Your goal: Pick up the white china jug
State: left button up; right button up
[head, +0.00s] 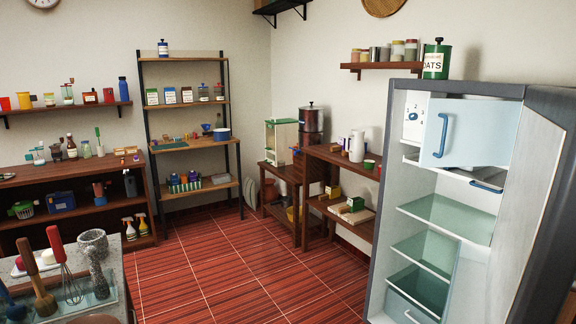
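A tall white vessel (357,146) stands upright on the top of a wooden side table against the right wall. It may be the white china jug, but it is too small to tell, and I can make out no handle for sure. Neither of my grippers shows in the head view.
A grey fridge (377,205) with open shelves stands at the right, near the wooden side table (325,155). A stone counter (128,305) with utensils and a grey mortar (93,243) is at the lower left. Shelves line the back and left walls. The red tiled floor (225,262) between is clear.

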aim_at(356, 151)
jog(key=u, duration=0.4)
jog(key=i+l+u, duration=0.1)
jog(key=u, duration=0.75)
jog(key=l+u, duration=0.1)
jog(key=u, duration=0.3)
jog(key=i+l+u, duration=0.1)
jog(key=u, duration=0.35)
jog(key=i+l+u, duration=0.1)
jog(key=l+u, duration=0.3)
jog(key=l, duration=0.3)
jog(key=l+u, duration=0.45)
jog(key=l, duration=0.3)
jog(key=l+z, duration=0.1)
jog(key=l, duration=0.6)
jog(key=l+z, duration=0.1)
jog(key=l, duration=0.6)
jog(key=l+z, duration=0.15)
jog(key=z, duration=0.3)
jog(key=i+l+z, duration=0.1)
jog(key=z, duration=0.3)
jog(key=l+z, duration=0.1)
jog(key=z, duration=0.85)
jog(key=i+z, duration=0.15)
jog(key=z, duration=0.8)
jog(key=i+z, duration=0.1)
jog(key=z, duration=0.4)
jog(key=j+z, duration=0.1)
jog(key=z, duration=0.4)
jog(key=i, duration=0.05)
